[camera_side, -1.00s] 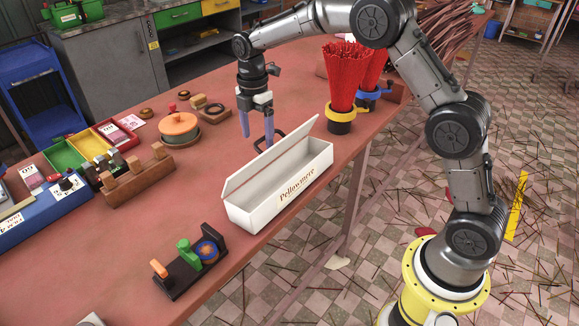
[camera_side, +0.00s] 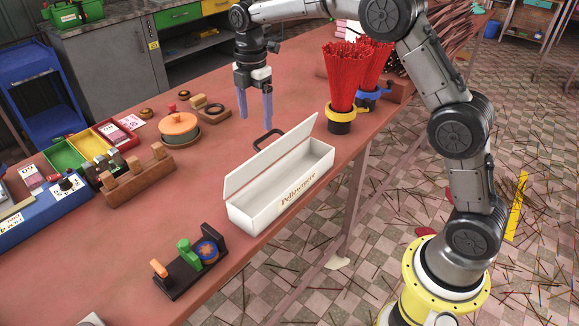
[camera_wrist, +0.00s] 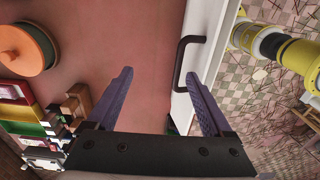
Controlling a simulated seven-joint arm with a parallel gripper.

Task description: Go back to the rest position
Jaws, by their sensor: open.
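My gripper (camera_side: 255,104) hangs above the red table, behind the white box, with its two bluish fingers apart and nothing between them. In the wrist view the fingers of my gripper (camera_wrist: 158,100) are also spread and empty. The white box (camera_side: 285,198), lettered "Pellowmere", stands near the table's front edge with its lid raised, and its inside looks empty. Its dark handle (camera_side: 268,139) shows behind the lid, below and clear of my fingertips. The handle also shows in the wrist view (camera_wrist: 181,62), beyond the fingers.
Bundles of red incense sticks (camera_side: 343,78) stand to the right of my gripper. An orange-lidded pot (camera_side: 179,124), a wooden block rack (camera_side: 138,178) and coloured trays (camera_side: 92,147) lie to the left. A small black stand (camera_side: 190,270) is at the front. The table between the pot and box is clear.

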